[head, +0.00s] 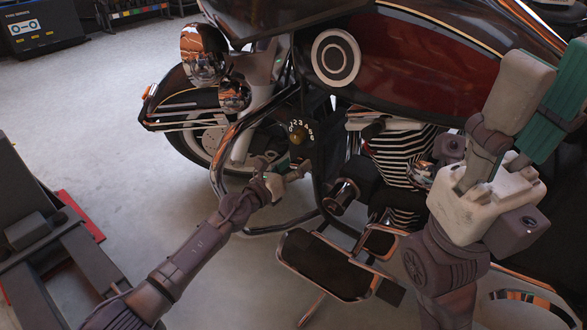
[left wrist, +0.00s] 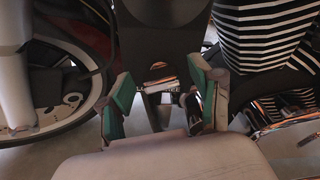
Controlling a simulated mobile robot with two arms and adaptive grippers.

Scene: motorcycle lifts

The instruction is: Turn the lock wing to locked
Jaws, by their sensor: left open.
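My left gripper (head: 291,169) reaches in from the left in the head view, just below a black numbered dial (head: 299,132) on the motorcycle's front frame. In the left wrist view the left gripper (left wrist: 161,82) is open, its green-padded fingers apart on either side of a dark post. A small shiny metal piece (left wrist: 158,68), which may be the lock wing, shows between the fingers. Faint lettering beside it is only partly readable. I cannot tell whether the fingers touch it or how it is turned. My right gripper (head: 536,96) is raised at the right, away from the dial.
The motorcycle (head: 430,75) fills the upper middle, with its front wheel (head: 207,140) and chrome bars close around my left gripper. A black footboard (head: 325,264) juts out below. A dark lift with red edges (head: 75,215) stands at the left. Bare floor lies between.

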